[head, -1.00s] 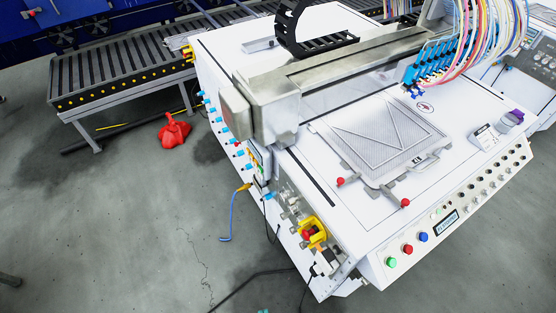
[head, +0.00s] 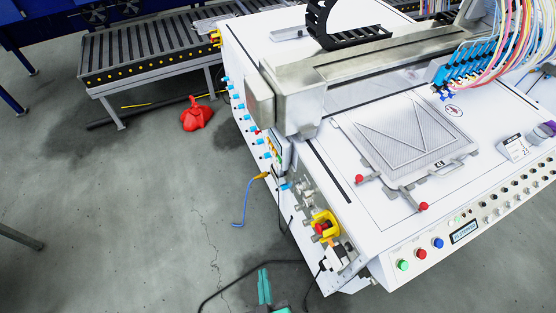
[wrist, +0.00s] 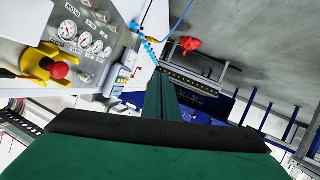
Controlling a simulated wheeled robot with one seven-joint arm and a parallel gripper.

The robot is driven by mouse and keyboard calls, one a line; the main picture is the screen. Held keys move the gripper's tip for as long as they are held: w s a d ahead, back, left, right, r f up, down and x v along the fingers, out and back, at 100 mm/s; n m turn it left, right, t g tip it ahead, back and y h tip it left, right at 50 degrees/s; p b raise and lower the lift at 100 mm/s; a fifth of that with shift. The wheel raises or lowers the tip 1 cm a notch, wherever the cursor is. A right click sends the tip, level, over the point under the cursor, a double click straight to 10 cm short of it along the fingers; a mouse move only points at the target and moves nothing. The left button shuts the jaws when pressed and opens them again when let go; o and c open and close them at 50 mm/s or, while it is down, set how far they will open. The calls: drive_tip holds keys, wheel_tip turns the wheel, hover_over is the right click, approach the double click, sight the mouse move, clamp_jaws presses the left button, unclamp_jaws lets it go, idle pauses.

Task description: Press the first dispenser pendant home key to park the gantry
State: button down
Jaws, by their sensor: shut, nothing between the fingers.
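My gripper (head: 264,287) is green and shows at the bottom edge of the head view, over the floor left of the white machine. It is shut and empty. In the wrist view its fingers (wrist: 162,100) point up the picture, apart from the machine. A small pale box with a greenish screen (wrist: 116,84), which may be the dispenser pendant, is on the machine's side panel, left of the fingers. Its keys are too small to read, so I cannot tell the home key. In the head view that side panel is seen too steeply to make out keys.
A red emergency knob on a yellow mount (head: 323,229) and gauges (wrist: 82,32) sit on the machine side. A blue hose (head: 247,203) and black cables hang beside it. The gantry beam (head: 330,80) spans the top. A conveyor (head: 150,55) stands behind; floor at left is open.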

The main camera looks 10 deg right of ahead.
sight(279, 159)
drive_tip(key=w+f+n+h, duration=0.1)
drive_tip(key=w+f+h, duration=0.1)
drive_tip(key=w, duration=0.8)
drive_tip(key=w+f+n+h, duration=0.1)
drive_tip(key=w+f, duration=0.2)
drive_tip(key=w, duration=0.7)
drive_tip(key=w+a+r+t+h, duration=0.1)
drive_tip(key=w+r+h, duration=0.1)
drive_tip(key=w+r, duration=0.3)
drive_tip(key=w+a+r+m+h, duration=0.1)
drive_tip(key=w+r, duration=0.4)
drive_tip(key=w, duration=0.5)
drive_tip(key=shift+a+r+t+h, duration=0.15)
drive_tip(key=shift+a+t+h, duration=0.25)
drive_tip(key=shift+a+h, duration=0.45)
drive_tip(key=shift+d, duration=0.2)
drive_tip(key=w+d, duration=0.2)
drive_tip(key=d, duration=0.6)
drive_tip(key=shift+w+d, duration=0.15)
drive_tip(key=shift+w, duration=0.15)
drive_tip(key=shift+d, duration=0.1)
drive_tip(key=shift+w+d, duration=0.15)
drive_tip(key=shift+d, duration=0.2)
